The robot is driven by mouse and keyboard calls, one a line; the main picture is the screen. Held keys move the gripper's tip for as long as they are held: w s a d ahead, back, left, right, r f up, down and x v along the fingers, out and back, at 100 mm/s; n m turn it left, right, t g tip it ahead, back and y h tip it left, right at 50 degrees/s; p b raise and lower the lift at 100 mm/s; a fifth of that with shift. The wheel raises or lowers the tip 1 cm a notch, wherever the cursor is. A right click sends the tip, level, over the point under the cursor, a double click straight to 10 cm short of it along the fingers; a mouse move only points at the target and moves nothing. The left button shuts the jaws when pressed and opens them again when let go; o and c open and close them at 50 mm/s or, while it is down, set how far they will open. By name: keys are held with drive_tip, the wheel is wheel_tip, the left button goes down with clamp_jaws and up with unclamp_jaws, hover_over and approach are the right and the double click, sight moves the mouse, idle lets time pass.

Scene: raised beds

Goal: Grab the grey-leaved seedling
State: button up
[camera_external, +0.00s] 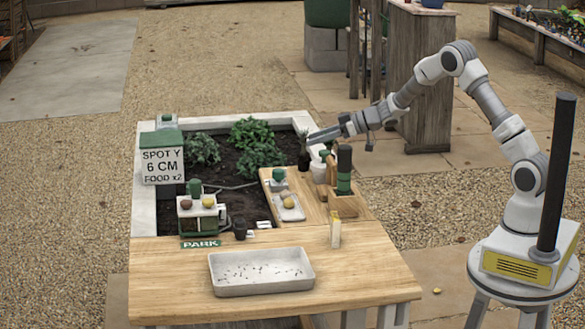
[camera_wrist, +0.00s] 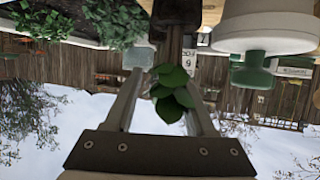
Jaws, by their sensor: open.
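A bushy plant with dull grey-green leaves (camera_external: 201,150) stands in the dark soil at the left of the raised bed. Two brighter green plants (camera_external: 251,131) are to its right. My gripper (camera_external: 312,138) is open, far right of the grey-green plant, above the bed's right edge. A small plant with dark green leaves (camera_wrist: 170,90) appears between my open fingers in the upside-down wrist view, above a dark pot or bottle (camera_wrist: 174,38); I cannot tell whether the fingers touch it. It also shows just below my gripper in the external view (camera_external: 304,140).
The raised bed has a pale rim (camera_external: 146,215). Bottles and a wooden caddy (camera_external: 345,203) crowd its right side. A sign (camera_external: 163,166) stands at the left.

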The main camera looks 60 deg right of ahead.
drive_tip(key=shift+x, duration=1.35)
clamp_jaws()
drive_tip(key=shift+r, duration=0.15)
